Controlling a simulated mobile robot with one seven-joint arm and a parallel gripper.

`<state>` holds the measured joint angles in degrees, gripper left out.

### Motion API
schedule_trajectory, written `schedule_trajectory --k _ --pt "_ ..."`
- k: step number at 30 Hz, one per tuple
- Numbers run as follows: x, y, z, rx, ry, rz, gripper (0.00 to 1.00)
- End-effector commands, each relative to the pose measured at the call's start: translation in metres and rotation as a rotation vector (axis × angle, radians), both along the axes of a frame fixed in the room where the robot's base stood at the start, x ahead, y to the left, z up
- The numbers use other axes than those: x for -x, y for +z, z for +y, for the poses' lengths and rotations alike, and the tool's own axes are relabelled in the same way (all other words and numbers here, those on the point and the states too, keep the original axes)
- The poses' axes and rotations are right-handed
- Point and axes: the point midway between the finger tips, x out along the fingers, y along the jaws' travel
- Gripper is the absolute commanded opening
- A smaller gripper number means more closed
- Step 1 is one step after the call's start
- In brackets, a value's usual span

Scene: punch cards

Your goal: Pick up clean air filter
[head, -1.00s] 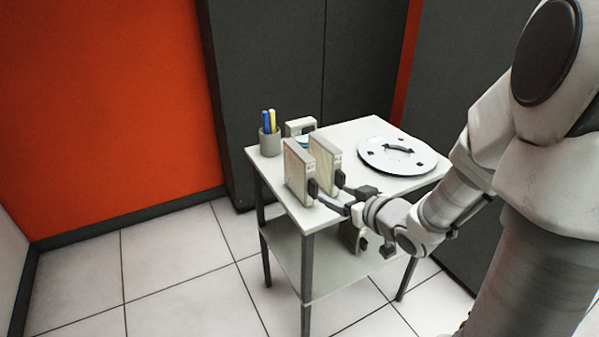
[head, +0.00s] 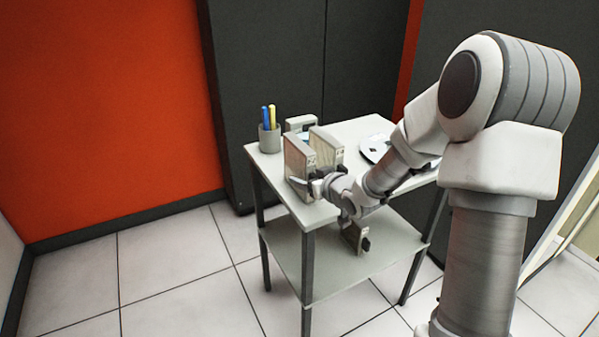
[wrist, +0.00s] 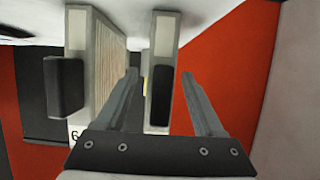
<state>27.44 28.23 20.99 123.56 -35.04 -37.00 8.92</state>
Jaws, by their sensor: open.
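Two upright panel filters with pale frames and dark handles stand side by side on the white cart top: the left filter (head: 298,160) and the right filter (head: 326,150). I cannot tell which is clean. My gripper (head: 314,185) is at their front edge, low by the left filter. In the wrist view, my gripper (wrist: 160,85) is open, its fingers on either side of one filter's (wrist: 165,35) dark handle, with no clear grip. The other filter (wrist: 100,60), with pleats and a dark handle, is outside the fingers at left. A similar filter (head: 352,236) is on the lower shelf.
On the cart top (head: 365,130) are a grey cup (head: 270,140) with pens, a small box-like device (head: 301,124) at the back and a round white disc (head: 373,150), partly hidden by my arm. Dark cabinets (head: 265,70) stand behind.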

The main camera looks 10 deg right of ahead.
Motion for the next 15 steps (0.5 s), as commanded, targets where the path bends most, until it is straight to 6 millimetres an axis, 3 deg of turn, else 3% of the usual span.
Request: schedule_trajectory --k 3,11,15 --pt "-0.01 -0.0047 0.0037 0.0 0.001 -0.001 0.7" --pt "-0.0117 -0.0043 0.0038 0.001 0.0 0.0 0.7" --pt "-0.0116 -0.0044 0.0037 0.001 0.0 0.0 0.45"
